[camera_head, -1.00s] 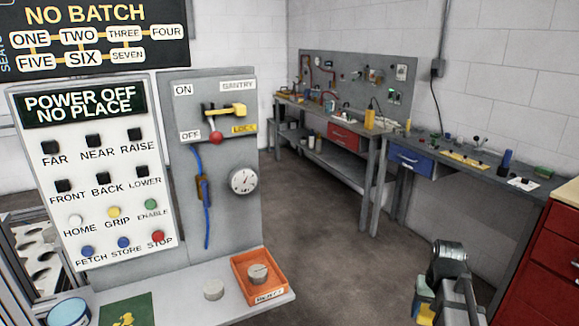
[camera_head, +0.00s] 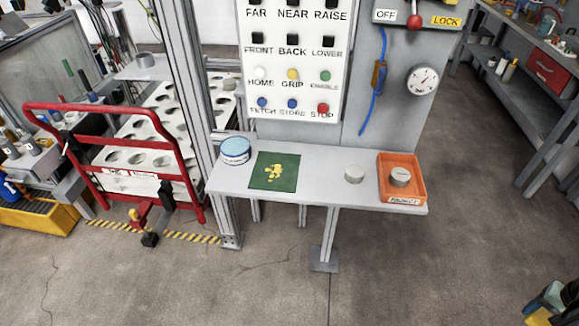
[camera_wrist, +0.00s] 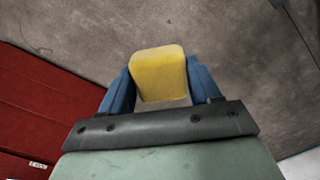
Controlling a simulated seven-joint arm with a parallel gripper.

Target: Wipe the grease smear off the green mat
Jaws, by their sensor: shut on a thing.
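The green mat (camera_head: 290,181) lies flat on the grey shelf below the button panel in the head view. A yellow grease smear (camera_head: 274,173) of irregular blotches sits on its middle. My gripper (camera_wrist: 159,78) is shut on a yellow block (camera_wrist: 158,72), like a sponge, held between its blue fingers in the wrist view. In the head view only part of my gripper shows at the bottom right corner, well to the right of the mat and shelf and apart from them.
A blue-lidded tin (camera_head: 235,148) stands left of the mat. A grey disc (camera_head: 354,174) and an orange tray (camera_head: 416,170) holding another disc are to its right. The button panel (camera_head: 293,60) rises behind. A red-handled cart (camera_head: 103,108) stands left. Floor between shelf and gripper is clear.

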